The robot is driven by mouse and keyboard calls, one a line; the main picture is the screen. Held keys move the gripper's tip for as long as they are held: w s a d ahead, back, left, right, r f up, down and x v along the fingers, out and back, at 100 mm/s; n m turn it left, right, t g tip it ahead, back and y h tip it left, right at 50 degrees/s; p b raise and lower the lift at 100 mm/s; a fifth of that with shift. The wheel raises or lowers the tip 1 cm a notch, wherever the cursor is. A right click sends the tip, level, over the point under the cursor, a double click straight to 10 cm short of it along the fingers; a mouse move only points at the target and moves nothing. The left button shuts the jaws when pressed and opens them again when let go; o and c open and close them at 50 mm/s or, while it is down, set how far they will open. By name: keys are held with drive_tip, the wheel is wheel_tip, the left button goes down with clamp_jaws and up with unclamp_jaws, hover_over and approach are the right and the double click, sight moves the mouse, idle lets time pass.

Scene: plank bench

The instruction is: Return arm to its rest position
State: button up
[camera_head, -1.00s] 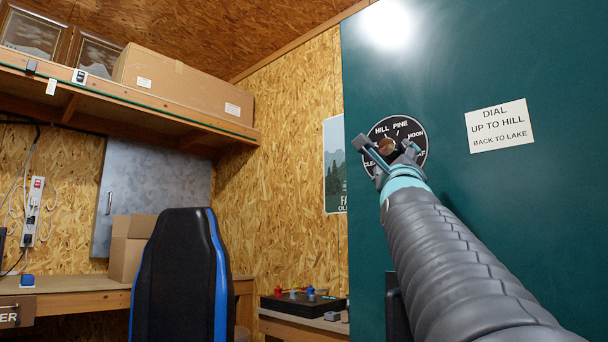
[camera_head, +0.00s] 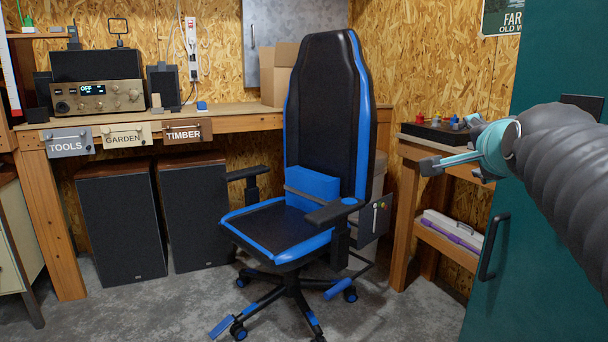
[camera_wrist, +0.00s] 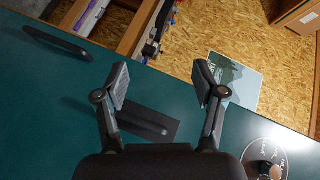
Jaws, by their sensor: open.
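My gripper (camera_head: 452,143) is at the right of the head view, in front of the teal panel (camera_head: 545,75), with my grey arm reaching in from the right edge. In the wrist view my gripper (camera_wrist: 161,82) has its two fingers spread with nothing between them. The round black dial (camera_wrist: 265,167) is at the lower right of the wrist view, apart from the fingers and partly cut off by the frame. The dial is out of the head view.
The teal panel's black handle (camera_head: 490,246) is below my arm. A black and blue chair (camera_head: 325,110) stands left of my gripper. A side bench (camera_head: 412,150) carries a black box with coloured knobs. A workbench (camera_head: 235,118) runs along the back; some grey floor is clear.

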drive_tip(key=s+a+f+n+g+y, duration=0.1)
drive_tip(key=s+a+f+n+g, duration=0.2)
drive_tip(key=f, duration=0.7)
drive_tip(key=s+a+f+n+g+y, duration=0.1)
drive_tip(key=s+a+f+n+g, duration=0.2)
drive_tip(key=s+a+f+n, duration=0.2)
drive_tip(key=s+a+f+n+g+y, duration=0.2)
drive_tip(key=s+f+n, duration=0.6)
drive_tip(key=f, duration=0.9)
drive_tip(key=s+a+g, duration=0.1)
drive_tip(key=s+a, duration=0.1)
drive_tip(key=shift+s+n, duration=0.4)
